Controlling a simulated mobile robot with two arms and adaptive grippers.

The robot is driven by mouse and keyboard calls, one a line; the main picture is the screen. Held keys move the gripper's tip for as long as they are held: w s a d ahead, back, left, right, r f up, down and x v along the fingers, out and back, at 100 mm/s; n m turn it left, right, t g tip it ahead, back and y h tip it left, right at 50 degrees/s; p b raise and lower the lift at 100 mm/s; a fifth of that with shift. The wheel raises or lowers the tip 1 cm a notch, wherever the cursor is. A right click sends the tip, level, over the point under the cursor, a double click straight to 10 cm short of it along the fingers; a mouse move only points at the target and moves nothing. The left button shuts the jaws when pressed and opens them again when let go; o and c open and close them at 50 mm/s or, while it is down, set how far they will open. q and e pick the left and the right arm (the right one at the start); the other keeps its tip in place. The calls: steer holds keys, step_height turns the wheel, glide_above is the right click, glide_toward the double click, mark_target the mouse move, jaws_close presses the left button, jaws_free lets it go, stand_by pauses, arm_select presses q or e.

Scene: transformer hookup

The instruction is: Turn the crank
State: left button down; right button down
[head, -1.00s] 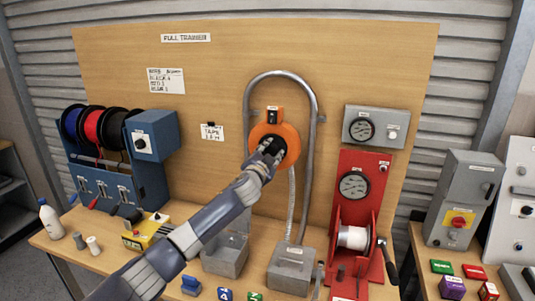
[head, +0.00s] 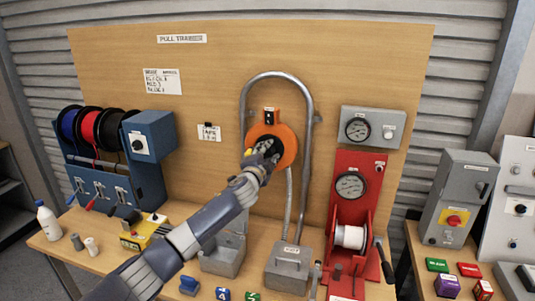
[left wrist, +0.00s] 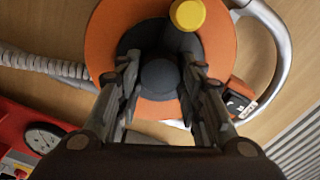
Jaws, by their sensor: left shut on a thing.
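An orange disc (head: 289,143) is on the upright wooden board, below a bent grey pipe. It carries a dark crank with a round dark knob, and the disc also shows in the left wrist view (left wrist: 220,45). My left gripper (head: 262,155) reaches up to the disc face from the lower left. In the left wrist view its two fingers are shut on the dark round knob (left wrist: 160,77), one on each side. A yellow round part (left wrist: 187,14) sits at the crank's far end. The fingers hide part of the crank. My right gripper is not in view.
A red stand (head: 355,185) with a gauge and white spool (head: 350,237) is at the right, with a black-handled crank on its side. A grey box (head: 288,268) stands below the disc. Blue spool rack (head: 150,165) is at the left. Bare board surrounds the disc's left.

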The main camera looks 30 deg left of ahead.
arm_select(q)
steer(key=c, duration=1.1)
jaws_free()
steer(key=v, duration=1.2)
steer(key=shift+f, duration=0.1)
